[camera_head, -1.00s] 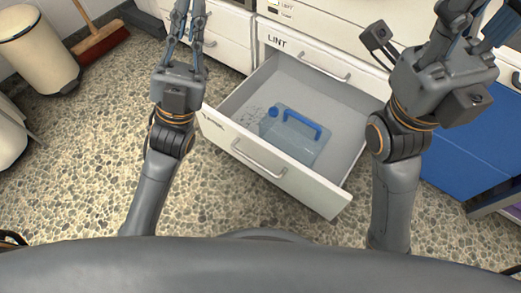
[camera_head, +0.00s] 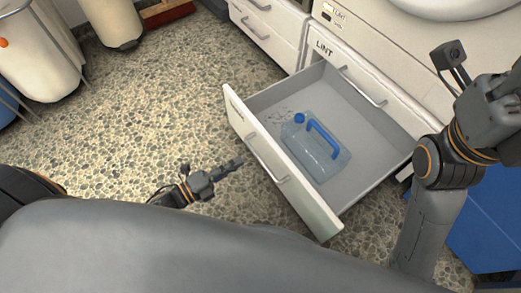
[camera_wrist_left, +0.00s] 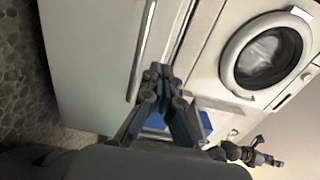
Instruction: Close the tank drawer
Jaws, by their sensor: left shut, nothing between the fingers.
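The tank drawer (camera_head: 330,222) is pulled far out from its cabinet in the head view. Its white front has a bar handle (camera_head: 267,158) and faces the lower left. A clear jug with a blue handle and cap (camera_head: 317,150) lies inside on the grey drawer floor. My left gripper (camera_head: 236,163) is shut and empty, in front of the drawer front near the handle; I cannot tell whether it touches. In the left wrist view its fingers (camera_wrist_left: 162,75) appear near a white front with a long bar handle (camera_wrist_left: 142,50).
A drawer labelled LINT (camera_head: 350,68) is shut above the open one. A beige bin (camera_head: 112,22) and a broom head (camera_head: 168,13) stand at the upper left. A round washer door (camera_wrist_left: 265,55) shows in the left wrist view. The pebbled floor (camera_head: 130,120) at left is clear.

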